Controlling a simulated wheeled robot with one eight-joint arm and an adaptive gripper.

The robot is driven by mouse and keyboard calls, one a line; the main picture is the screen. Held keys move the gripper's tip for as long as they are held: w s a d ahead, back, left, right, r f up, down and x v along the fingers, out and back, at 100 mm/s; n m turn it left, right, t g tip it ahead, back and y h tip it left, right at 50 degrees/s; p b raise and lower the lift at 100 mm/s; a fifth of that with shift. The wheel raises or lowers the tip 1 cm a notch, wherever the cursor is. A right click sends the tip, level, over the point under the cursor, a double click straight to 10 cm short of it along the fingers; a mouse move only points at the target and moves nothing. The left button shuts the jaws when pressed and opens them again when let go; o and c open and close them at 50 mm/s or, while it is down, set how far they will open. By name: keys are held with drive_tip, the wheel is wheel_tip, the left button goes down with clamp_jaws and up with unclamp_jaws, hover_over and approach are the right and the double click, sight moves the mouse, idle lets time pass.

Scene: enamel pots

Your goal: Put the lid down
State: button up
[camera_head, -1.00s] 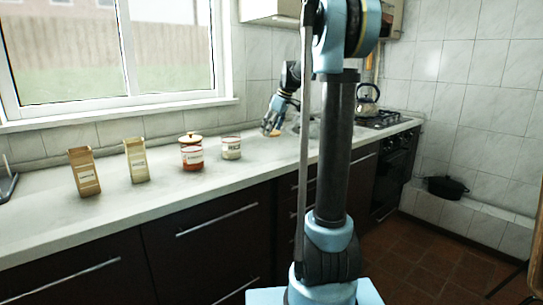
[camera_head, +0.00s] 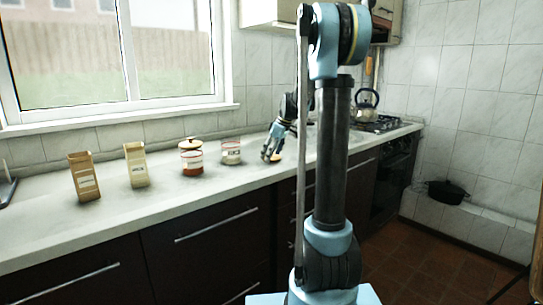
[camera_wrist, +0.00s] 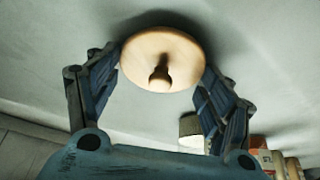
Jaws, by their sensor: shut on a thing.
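A round, pale wooden lid (camera_wrist: 150,52) with a knob facing the camera is between the fingers of my gripper (camera_wrist: 160,75) in the wrist view. The fingers press on opposite sides of its rim. In the head view the lid (camera_head: 277,157) shows as a small tan patch at my gripper (camera_head: 271,154), low over the counter right of the pots. A dark shadow lies beside it; whether it touches the counter I cannot tell. A white labelled pot without a lid (camera_head: 231,153) stands left of my gripper. A red and white pot (camera_head: 191,163) has its lid on.
A black pot (camera_head: 446,191) sits on a low ledge. The counter's front is bare.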

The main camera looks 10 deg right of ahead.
drive_tip(key=o, duration=1)
drive_tip(key=shift+o, duration=0.2)
drive_tip(key=v, duration=1.2)
drive_tip(key=s+f+m+h, duration=0.1)
drive_tip(key=s+f+m, duration=0.25)
drive_tip(key=s, duration=0.75)
drive_tip(key=s+f+m+h, duration=0.15)
drive_tip(key=s+f, duration=0.35)
drive_tip(key=s, duration=0.5)
drive_tip(key=s+d+f+m, duration=0.1)
drive_tip(key=s+f+m, duration=0.2)
drive_tip(key=s+f, duration=0.5)
drive_tip(key=s+d+f+m+h, duration=0.1)
drive_tip(key=s+d+f+m, duration=0.1)
drive_tip(key=s+f, duration=0.6)
drive_tip(key=s+m, duration=0.1)
drive_tip(key=s, duration=0.1)
drive_tip(key=shift+s+d, duration=0.15)
drive_tip(key=shift+s, duration=0.1)
